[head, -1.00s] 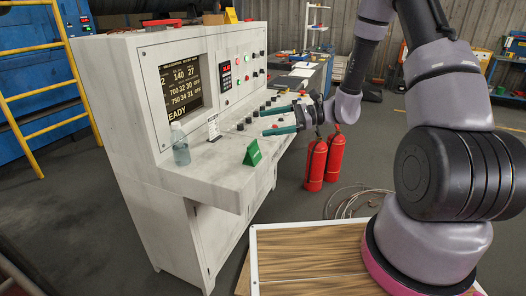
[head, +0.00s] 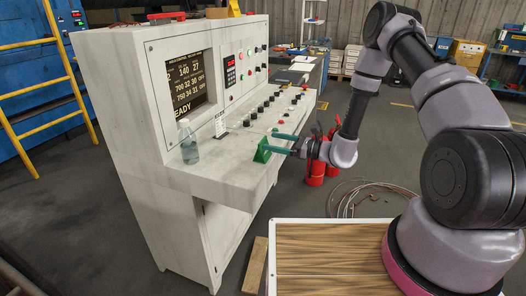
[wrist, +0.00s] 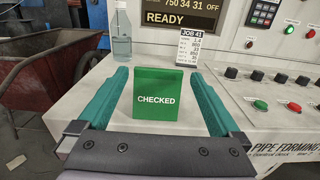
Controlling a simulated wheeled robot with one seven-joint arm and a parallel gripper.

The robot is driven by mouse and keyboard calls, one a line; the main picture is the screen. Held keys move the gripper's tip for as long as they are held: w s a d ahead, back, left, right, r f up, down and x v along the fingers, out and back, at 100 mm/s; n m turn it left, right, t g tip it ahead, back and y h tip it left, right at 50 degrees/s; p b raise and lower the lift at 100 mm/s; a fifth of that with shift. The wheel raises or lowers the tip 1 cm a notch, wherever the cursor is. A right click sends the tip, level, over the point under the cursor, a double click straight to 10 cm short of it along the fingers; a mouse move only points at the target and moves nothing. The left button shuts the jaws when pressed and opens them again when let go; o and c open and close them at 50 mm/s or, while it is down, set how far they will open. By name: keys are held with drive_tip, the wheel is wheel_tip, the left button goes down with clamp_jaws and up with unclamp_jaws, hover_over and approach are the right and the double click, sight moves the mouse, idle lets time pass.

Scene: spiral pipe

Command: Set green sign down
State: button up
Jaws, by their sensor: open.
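The green sign (head: 262,152), marked "CHECKED" in the wrist view (wrist: 156,95), stands upright on the pale ledge of the control console (head: 225,170). My gripper (head: 272,142) is open, with its two teal fingers on either side of the sign. In the wrist view my gripper (wrist: 158,90) shows a gap between each finger and the sign's edges.
Knobs and buttons (wrist: 262,104) line the console to the right. Red fire extinguishers (head: 317,165) stand on the floor beyond. A wood-topped surface (head: 330,260) is in front.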

sight(264, 140)
drive_tip(key=x, duration=0.4)
drive_tip(key=shift+a+f, duration=0.15)
drive_tip(key=shift+a, duration=0.2)
drive_tip(key=c, duration=1.2)
